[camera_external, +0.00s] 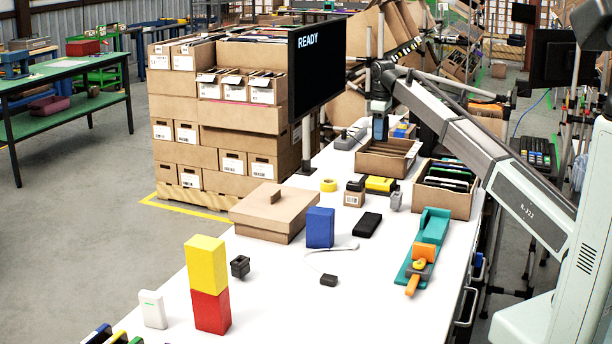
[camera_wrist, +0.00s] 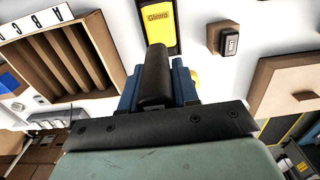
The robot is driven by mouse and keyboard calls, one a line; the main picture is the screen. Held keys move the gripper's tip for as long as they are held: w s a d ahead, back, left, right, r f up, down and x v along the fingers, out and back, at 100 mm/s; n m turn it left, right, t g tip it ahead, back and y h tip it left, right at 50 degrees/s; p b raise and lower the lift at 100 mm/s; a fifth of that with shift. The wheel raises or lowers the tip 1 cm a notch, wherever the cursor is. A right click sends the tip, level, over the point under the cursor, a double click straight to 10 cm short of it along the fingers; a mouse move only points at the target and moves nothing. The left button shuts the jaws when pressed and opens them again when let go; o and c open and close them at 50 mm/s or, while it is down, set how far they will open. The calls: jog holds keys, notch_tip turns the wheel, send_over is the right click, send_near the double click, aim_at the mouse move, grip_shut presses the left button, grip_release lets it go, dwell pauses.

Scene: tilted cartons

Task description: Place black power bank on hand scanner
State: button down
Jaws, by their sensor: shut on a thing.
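My gripper (camera_external: 379,128) is above the far part of the white table. In the wrist view its blue fingers (camera_wrist: 157,88) are shut on a dark, narrow black thing (camera_wrist: 155,72), which looks like the black power bank. In the external view the held thing is hard to make out. A yellow-and-black device (camera_external: 381,184), which looks like the hand scanner, lies on the table beyond the held thing in the wrist view (camera_wrist: 161,16). The held thing hides part of it there and appears apart from it.
A divided carton (camera_external: 372,166) and a carton of black items (camera_external: 437,204) stand nearby. A small black-topped block (camera_external: 354,192), flat black device (camera_external: 368,224), blue box (camera_external: 320,228) and lidded carton (camera_external: 262,222) stand nearer. A monitor (camera_external: 316,70) rises at the table's left edge.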

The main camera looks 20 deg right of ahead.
aim_at(378, 179)
notch_tip(378, 179, down, 14)
jog(key=shift+r, duration=0.25)
dwell(0.5)
jog(key=shift+f, duration=0.2)
jog(key=c, duration=0.8)
grip_release()
jog(key=shift+c, duration=0.2)
jog(key=shift+r, duration=0.15)
notch_tip(378, 179, up, 12)
jog(key=shift+r, duration=0.1)
